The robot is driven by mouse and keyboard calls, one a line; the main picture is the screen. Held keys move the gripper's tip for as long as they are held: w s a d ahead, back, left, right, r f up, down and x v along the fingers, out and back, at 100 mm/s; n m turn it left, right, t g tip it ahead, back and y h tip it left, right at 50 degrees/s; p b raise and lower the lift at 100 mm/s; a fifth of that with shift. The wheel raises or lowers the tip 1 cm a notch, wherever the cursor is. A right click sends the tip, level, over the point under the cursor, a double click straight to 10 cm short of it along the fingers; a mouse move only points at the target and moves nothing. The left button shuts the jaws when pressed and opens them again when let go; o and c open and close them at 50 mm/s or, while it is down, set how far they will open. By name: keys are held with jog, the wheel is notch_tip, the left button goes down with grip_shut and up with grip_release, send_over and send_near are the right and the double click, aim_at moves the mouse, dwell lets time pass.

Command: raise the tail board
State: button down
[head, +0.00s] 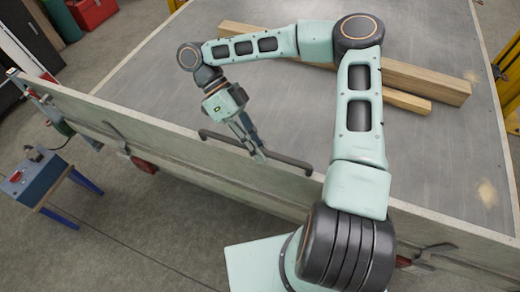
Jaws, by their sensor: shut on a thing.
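The tail board (170,140) is a long grey-green panel along the near edge of the trailer bed. It stands up or nearly so; I cannot tell its exact angle or whether it meets the side posts. A dark bar handle (222,138) runs along its upper part. My gripper (258,154) reaches down from the bed side and is shut on this handle, near its middle. The fingers hide part of the bar. A latch post (52,112) shows at the board's left end.
Wooden beams (420,82) lie on the trailer bed (150,85), behind my arm. A small blue-legged bench (45,185) stands on the floor at the left. Yellow posts (505,85) stand at the right.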

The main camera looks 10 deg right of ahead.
jog(key=shift+a, duration=0.1)
jog(key=c, duration=1.9)
grip_release()
jog(key=shift+c, duration=0.2)
